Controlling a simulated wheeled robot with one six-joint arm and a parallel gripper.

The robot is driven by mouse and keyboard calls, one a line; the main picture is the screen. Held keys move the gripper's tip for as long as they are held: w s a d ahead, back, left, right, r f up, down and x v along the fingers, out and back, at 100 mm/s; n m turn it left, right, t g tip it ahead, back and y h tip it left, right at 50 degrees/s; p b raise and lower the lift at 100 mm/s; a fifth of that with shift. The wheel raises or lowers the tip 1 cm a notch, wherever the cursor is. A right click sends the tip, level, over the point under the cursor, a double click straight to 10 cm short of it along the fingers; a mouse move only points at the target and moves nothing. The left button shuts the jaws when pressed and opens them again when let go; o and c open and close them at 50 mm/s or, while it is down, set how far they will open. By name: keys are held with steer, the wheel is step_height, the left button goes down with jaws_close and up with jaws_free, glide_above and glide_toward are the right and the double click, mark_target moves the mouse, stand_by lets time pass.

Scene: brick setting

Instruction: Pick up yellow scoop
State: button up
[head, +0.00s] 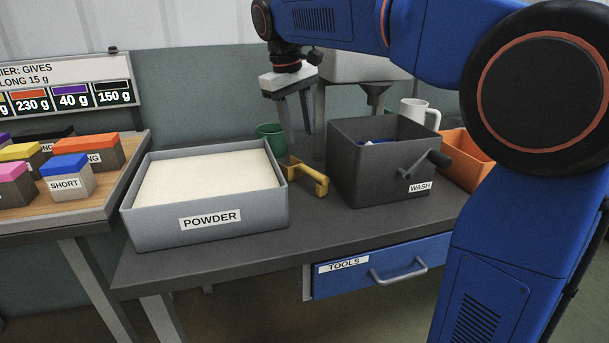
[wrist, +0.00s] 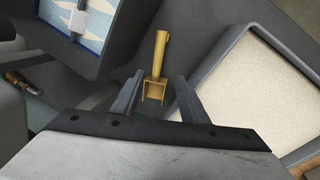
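The yellow scoop (head: 304,177) lies on the dark table between the powder box and the wash bin. In the wrist view the scoop (wrist: 159,58) has its open square cup toward my gripper and its handle pointing away. My gripper (head: 299,138) hangs above and behind the scoop, pointing down. In the wrist view its fingers (wrist: 157,90) are apart, with the cup showing in the gap between them. The gripper is open and holds nothing. I cannot tell the exact height of the fingertips over the scoop.
The powder box (head: 204,233) stands to the left and the dark wash bin (head: 375,190), with a protruding handle, to the right. A green cup (head: 268,133) stands behind. A white mug (head: 418,109) and an orange bin (head: 468,152) are farther right. Free table is narrow around the scoop.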

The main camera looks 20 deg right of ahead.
mark_target(309, 168)
steer(key=f, duration=0.2)
steer(key=d+f, duration=0.1)
steer(key=f, duration=0.5)
steer(key=shift+w+d, duration=0.3)
steer(key=shift+w+d+f, duration=0.1)
steer(key=shift+d+f, duration=0.15)
steer(key=shift+f, duration=0.6)
steer(key=shift+d+f, duration=0.3)
steer(key=shift+f, duration=0.6)
steer(key=shift+w+d+f, duration=0.1)
steer(key=shift+d+f, duration=0.15)
steer(key=shift+f, duration=0.6)
jaws_close()
